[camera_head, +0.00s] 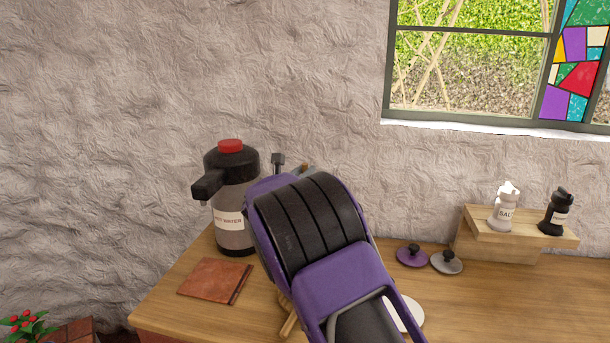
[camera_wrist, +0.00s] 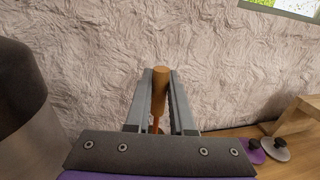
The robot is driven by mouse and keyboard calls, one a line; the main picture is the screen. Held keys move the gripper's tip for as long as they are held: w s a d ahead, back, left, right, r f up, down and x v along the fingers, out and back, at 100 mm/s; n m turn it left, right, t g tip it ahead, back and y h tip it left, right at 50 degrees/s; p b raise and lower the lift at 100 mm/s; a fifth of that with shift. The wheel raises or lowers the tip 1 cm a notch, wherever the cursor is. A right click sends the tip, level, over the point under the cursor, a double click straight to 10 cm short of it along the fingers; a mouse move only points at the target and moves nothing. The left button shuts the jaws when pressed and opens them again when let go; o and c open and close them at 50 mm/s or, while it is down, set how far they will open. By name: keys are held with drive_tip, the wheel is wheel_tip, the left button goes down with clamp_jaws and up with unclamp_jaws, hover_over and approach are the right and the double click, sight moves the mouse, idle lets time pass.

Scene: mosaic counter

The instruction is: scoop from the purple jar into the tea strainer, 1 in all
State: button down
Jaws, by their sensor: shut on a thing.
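My gripper (camera_wrist: 160,100) is shut on an upright wooden handle (camera_wrist: 160,90) in the wrist view. The handle's lower end narrows and drops behind the gripper body, so I cannot see what is at its end. In the head view my purple and black arm covers the gripper and much of the counter behind it. I cannot make out the purple jar or the tea strainer in either view. A purple lid with a dark knob (camera_head: 411,255) lies on the counter right of my arm; it also shows in the wrist view (camera_wrist: 250,151).
A hot water dispenser (camera_head: 236,200) stands close left of my arm. A reddish-brown flat square (camera_head: 214,280) lies before it. A grey lid (camera_head: 446,262) and a partly hidden white round piece (camera_head: 408,314) lie right. A wooden riser (camera_head: 490,246) holds two shakers. The right front counter is clear.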

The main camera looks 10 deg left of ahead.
drive_tip(key=shift+r, duration=0.5)
drive_tip(key=shift+s, duration=0.25)
drive_tip(key=s+d+r+b, duration=0.1)
drive_tip(key=s+d+b, duration=0.2)
drive_tip(key=s, duration=0.7)
drive_tip(key=s+d+r+b, duration=0.1)
drive_tip(key=s+d+b, duration=0.3)
drive_tip(key=s, duration=0.6)
drive_tip(key=shift+d+r+b, duration=0.25)
drive_tip(key=shift+r+b, duration=0.1)
drive_tip(key=shift+b, duration=0.25)
drive_tip(key=shift+s+a, duration=0.1)
